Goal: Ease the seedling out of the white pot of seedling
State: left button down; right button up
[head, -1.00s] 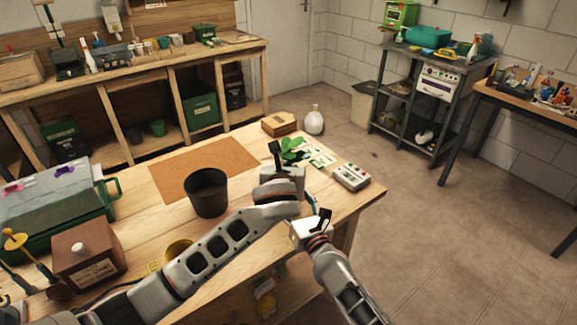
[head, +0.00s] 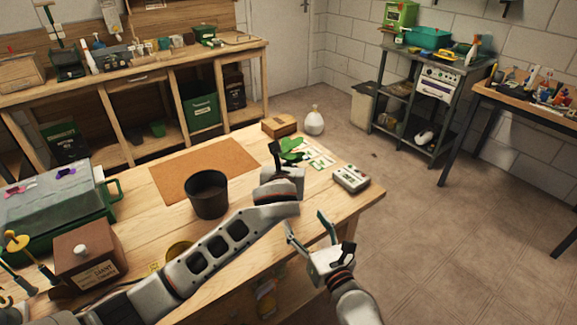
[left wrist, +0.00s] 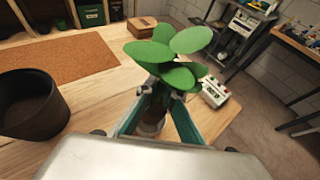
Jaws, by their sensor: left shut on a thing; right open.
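The seedling (left wrist: 170,55) has broad green leaves and stands upright over the table in the left wrist view. Its leaves also show in the head view (head: 291,150), behind my left gripper (head: 279,155). In the left wrist view, my left gripper (left wrist: 160,97) is shut around the seedling's lower part, just under the leaves. A dark root or soil part shows between the fingers. My right gripper (head: 305,221) is open and empty near the table's front right edge.
A dark empty-looking pot (head: 208,194) stands by a brown mat (head: 203,168). A small grey device (head: 351,178) lies near the right table edge, with cards (head: 320,158) behind it. A wooden box (head: 279,125) is at the back corner. A brown box (head: 88,257) stands at left.

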pick_arm(q)
jog(key=shift+r+p, duration=0.85)
jog(key=shift+p, duration=0.25)
pick_arm(e)
jog(key=shift+r, duration=1.25)
pick_arm(q)
jog(key=shift+r+p, duration=0.55)
jog(key=shift+r, duration=0.35)
pick_arm(e)
jog(key=shift+r, duration=0.45)
pick_arm(q)
jog(key=shift+a, duration=0.1)
pick_arm(e)
jog(key=shift+f, duration=0.1)
